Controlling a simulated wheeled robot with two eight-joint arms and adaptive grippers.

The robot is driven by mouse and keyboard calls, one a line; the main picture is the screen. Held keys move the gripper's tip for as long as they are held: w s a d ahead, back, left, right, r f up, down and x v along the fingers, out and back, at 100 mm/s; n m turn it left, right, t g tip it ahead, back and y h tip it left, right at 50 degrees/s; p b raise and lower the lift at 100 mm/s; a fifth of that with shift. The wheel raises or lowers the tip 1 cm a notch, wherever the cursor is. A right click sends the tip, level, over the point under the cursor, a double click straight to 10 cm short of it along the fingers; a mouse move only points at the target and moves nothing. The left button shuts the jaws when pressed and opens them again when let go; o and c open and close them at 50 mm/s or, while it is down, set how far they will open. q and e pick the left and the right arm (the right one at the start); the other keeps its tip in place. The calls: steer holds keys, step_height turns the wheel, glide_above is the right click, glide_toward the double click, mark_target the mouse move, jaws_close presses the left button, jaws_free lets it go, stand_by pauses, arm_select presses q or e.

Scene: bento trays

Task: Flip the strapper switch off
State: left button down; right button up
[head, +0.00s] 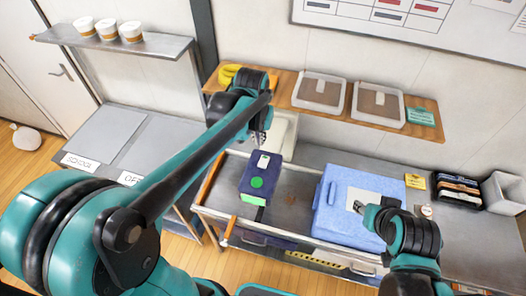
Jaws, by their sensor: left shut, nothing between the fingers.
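The strapper (258,187) looks like the small dark blue box on the counter, with a round green spot on its near part. A small white piece (263,161), which looks like its switch, sits on the far end of its top. I cannot tell which way it is set. My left gripper (260,143) is shut and empty, pointing down just above and behind the white piece. I cannot tell whether it touches it. My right gripper (359,207) is over the white patch on a light blue box, its fingers too small to read.
The light blue box (331,222) stands to the right of the strapper. Behind, a wooden shelf (283,97) carries two clear-lidded trays (319,91) (379,104). A yellow coil (229,74) lies at its left end. A grey bin (502,192) stands at far right.

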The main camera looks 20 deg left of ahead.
arm_select(q)
steer(key=shift+s, duration=0.1)
steer(key=p, duration=0.1)
glide_toward(261, 165)
steer(key=x, duration=0.2)
steer(key=w+x, duration=0.1)
steer(key=x, duration=0.2)
steer(key=shift+s+f, duration=0.3)
steer(key=shift+f, duration=0.5)
